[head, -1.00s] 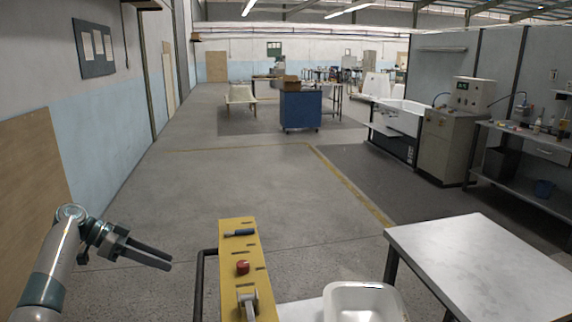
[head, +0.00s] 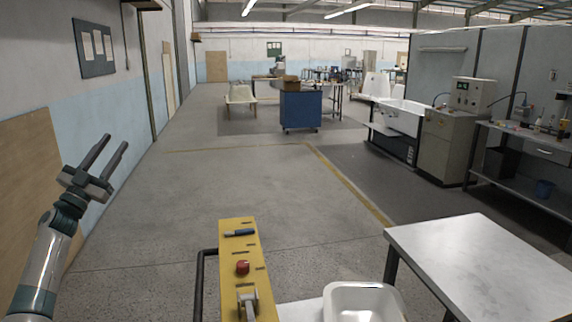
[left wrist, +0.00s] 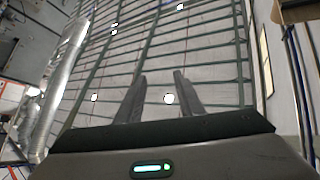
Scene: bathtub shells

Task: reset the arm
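My left gripper (head: 110,152) is raised at the left of the head view, in front of the pale wall, its fingers pointing up and to the right. The two fingers stand apart with nothing between them. In the left wrist view the same gripper (left wrist: 160,92) shows two spread, empty fingers against the ceiling beams. My right arm and gripper are not in view.
A yellow panel (head: 236,262) with a red button and a blue-handled tool stands low in the middle. A white basin (head: 362,290) and a grey-topped table (head: 480,262) are to its right. A blue cabinet (head: 300,110) stands farther back. The floor between is clear.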

